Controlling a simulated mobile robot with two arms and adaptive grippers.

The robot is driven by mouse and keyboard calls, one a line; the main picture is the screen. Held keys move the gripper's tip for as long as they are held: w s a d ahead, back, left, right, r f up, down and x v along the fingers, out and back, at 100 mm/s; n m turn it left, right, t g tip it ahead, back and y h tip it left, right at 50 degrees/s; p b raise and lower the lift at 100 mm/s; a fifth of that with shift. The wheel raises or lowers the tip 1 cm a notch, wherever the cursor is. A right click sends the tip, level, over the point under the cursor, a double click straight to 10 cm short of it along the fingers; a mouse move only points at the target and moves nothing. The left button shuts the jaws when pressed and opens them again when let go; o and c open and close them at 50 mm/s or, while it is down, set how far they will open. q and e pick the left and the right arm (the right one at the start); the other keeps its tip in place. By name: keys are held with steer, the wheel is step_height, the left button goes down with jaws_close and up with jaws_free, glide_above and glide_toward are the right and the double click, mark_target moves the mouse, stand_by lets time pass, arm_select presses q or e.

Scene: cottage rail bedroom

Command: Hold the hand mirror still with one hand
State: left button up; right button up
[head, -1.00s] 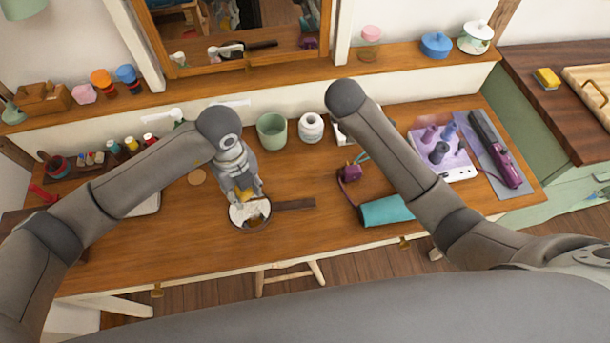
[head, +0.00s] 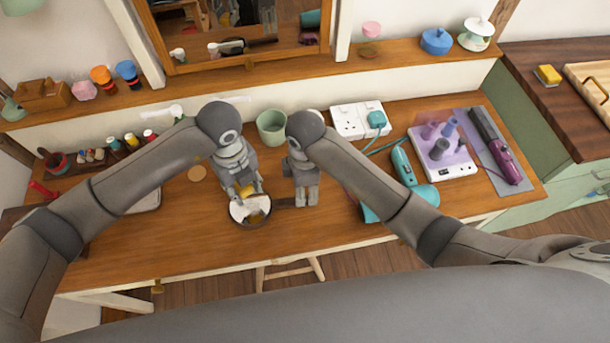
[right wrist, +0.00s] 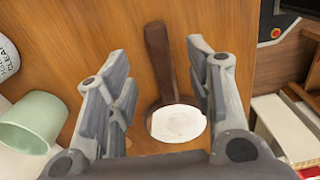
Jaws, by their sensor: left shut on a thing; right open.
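The hand mirror (head: 237,213) has a round, pale, reflecting face in a brown rim, and a dark brown handle (head: 283,202) pointing right. It is over the front middle of the wooden desk. My left gripper (head: 250,194) is shut on its far rim. My right gripper (head: 306,201) is open over the handle and hides much of it in the head view. In the right wrist view the brown handle (right wrist: 157,55) shows between the open fingers of my right gripper (right wrist: 160,70), with the pale mirror face (right wrist: 178,123) below. Whether the fingers touch the handle, I cannot tell.
A green cup (head: 271,128) stands behind the grippers. A teal hair dryer (head: 403,165) and a white socket block (head: 350,121) are to the right, then a roller set (head: 457,171) and a purple straightener (head: 505,160). Small bottles (head: 132,145) stand at left.

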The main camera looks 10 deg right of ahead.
step_height(320, 180, down, 6)
steer(key=shift+r, duration=0.1)
stand_by(0.4)
jaws_close()
stand_by(0.9)
